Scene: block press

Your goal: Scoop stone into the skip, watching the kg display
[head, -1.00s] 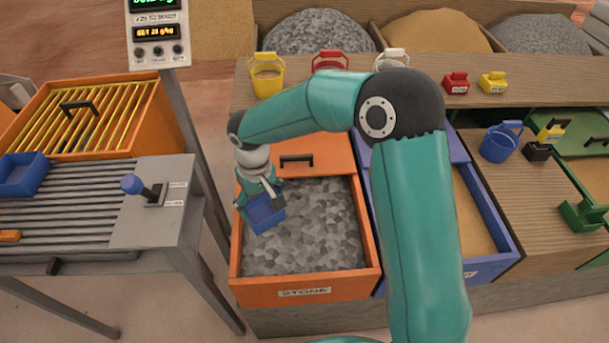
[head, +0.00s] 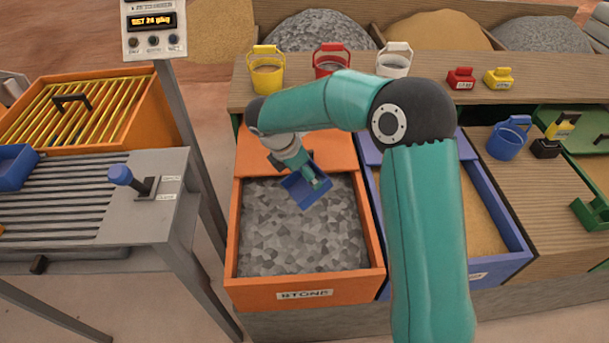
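The stone bin (head: 305,295) is an orange box labelled STONE, full of grey stones (head: 300,235). My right gripper (head: 312,178) is over the back part of the stones and is shut on a blue scoop (head: 303,192). The scoop is tilted; I cannot tell whether it touches the stones or holds any. A display post (head: 153,28) at the upper left shows an orange SET line; its top is cut off, and no kg reading is visible. A blue open box (head: 14,168), possibly the skip, is partly in view at the left edge. My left gripper is not in view.
A grey roller table (head: 140,205) with a blue-knobbed lever (head: 125,176) stands left, before an orange box with a yellow grille (head: 70,110). A blue sand bin (head: 500,262) adjoins the stone bin. Yellow, red and white buckets stand on the shelf (head: 300,97) behind.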

